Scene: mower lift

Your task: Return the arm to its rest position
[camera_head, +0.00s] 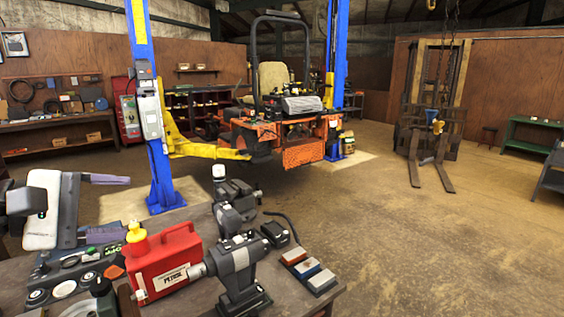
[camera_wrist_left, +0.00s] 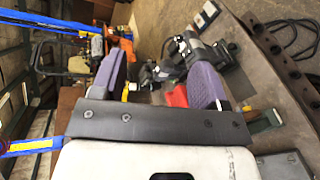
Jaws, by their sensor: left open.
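My left gripper (camera_head: 122,206) is at the left edge of the head view, with a white body, a dark crossbar and two purple-padded fingers spread apart. It is open and looks empty, above the left part of the workbench. In the left wrist view the gripper (camera_wrist_left: 158,75) shows the same wide gap, with bench items beyond it and nothing between the fingers. The rest of the left arm is mostly out of frame. My right gripper is in neither view.
A red jug (camera_head: 165,262), a dark vise-like tool (camera_head: 240,272) and sharpening blocks (camera_head: 308,270) crowd the bench (camera_head: 200,302). A blue lift post (camera_head: 152,120) and an orange mower (camera_head: 303,152) stand behind. A forklift (camera_head: 432,120) is at right. Open floor lies between.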

